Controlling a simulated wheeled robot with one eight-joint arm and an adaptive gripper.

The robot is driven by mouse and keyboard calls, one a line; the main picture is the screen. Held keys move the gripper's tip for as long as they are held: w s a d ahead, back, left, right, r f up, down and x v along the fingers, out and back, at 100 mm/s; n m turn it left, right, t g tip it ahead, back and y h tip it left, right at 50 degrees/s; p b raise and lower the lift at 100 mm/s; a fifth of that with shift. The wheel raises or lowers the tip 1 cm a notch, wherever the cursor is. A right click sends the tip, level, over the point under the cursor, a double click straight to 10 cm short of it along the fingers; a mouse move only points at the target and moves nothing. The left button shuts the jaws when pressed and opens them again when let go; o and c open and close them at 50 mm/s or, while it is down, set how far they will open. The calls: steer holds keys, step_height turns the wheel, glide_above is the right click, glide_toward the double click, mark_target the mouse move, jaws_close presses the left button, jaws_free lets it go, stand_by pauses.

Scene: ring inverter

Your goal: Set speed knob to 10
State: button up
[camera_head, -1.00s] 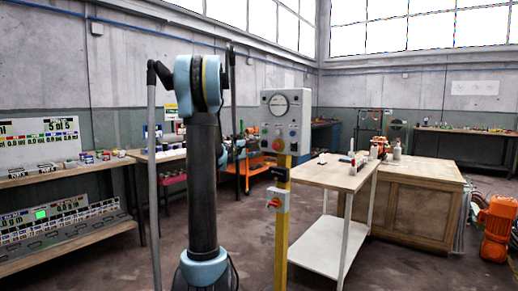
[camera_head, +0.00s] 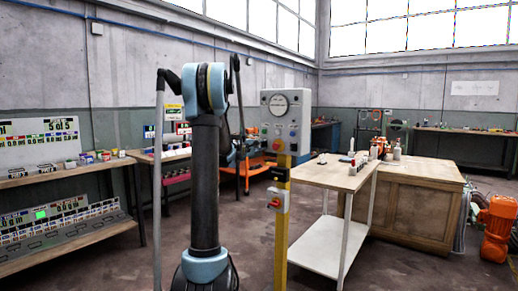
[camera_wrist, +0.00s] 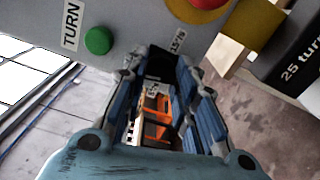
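In the wrist view the grey box face (camera_wrist: 125,22) is close, with a green button (camera_wrist: 98,40), a "TURN" label and part of a red button (camera_wrist: 205,5). My gripper (camera_wrist: 162,65) points at the box's edge region, its blue fingers apart. A dark piece shows between the fingertips; I cannot tell whether it is the speed knob or whether the fingers grip it. In the head view my arm hides the gripper.
A wooden-topped table (camera_head: 325,174) with small items stands right of the post, beside a wooden cabinet (camera_head: 405,205). Orange equipment (camera_head: 497,228) sits at the far right. A bench (camera_head: 60,172) with several parts lies at the left. Open floor lies between.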

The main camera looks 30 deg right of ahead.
steer(key=shift+f, duration=0.1)
steer(key=shift+c, duration=0.5)
steer(key=shift+m, duration=1.1)
steer(key=shift+s, duration=0.1)
steer(key=o, duration=1.1)
steer(key=shift+v, duration=5.95)
